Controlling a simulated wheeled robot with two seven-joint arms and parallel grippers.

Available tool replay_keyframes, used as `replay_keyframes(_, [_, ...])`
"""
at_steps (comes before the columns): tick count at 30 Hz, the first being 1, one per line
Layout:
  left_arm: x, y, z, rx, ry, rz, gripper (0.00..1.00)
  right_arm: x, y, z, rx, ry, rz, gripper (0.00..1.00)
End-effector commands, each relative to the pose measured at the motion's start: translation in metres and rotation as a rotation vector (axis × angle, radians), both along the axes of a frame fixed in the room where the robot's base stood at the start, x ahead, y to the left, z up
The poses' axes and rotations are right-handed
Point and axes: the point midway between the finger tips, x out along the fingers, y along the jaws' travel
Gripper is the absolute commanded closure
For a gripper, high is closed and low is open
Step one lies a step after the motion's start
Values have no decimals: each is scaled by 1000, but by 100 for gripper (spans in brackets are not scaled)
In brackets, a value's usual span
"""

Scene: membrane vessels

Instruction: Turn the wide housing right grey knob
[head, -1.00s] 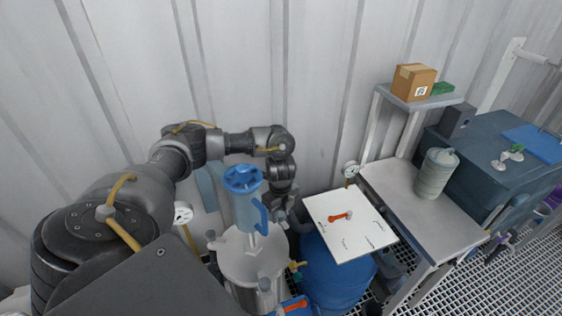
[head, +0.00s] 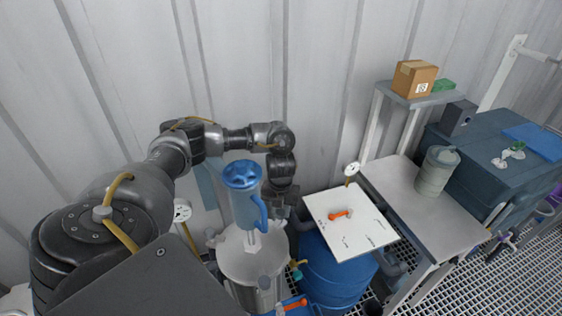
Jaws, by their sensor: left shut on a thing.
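The wide housing (head: 252,262) is a pale steel cylinder at the bottom centre of the head view. A grey knob (head: 215,238) shows at its left edge and another (head: 264,283) at its front. My left gripper (head: 277,218) points down at the right edge of the lid, just right of the blue jug. It is shut on what appears to be the right grey knob, which the fingers and the jug's handle mostly hide. My right gripper is not in view.
The blue jug (head: 243,195) stands over the lid, close to my left wrist. A white board with a red-orange handle (head: 340,214) lies above a blue drum (head: 330,275) to the right. A grey table (head: 425,205) holds a ribbed canister (head: 437,172). Gauges flank the housing.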

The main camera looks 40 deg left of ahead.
Motion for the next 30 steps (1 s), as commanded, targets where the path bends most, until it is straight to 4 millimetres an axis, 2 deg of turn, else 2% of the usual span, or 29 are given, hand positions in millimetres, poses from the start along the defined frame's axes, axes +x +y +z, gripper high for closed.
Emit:
replay_keyframes(12, [-2, 0, -2, 1, 5, -232, 92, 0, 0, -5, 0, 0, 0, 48])
replay_keyframes(30, [-2, 0, -1, 0, 6, -284, 92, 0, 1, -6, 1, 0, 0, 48])
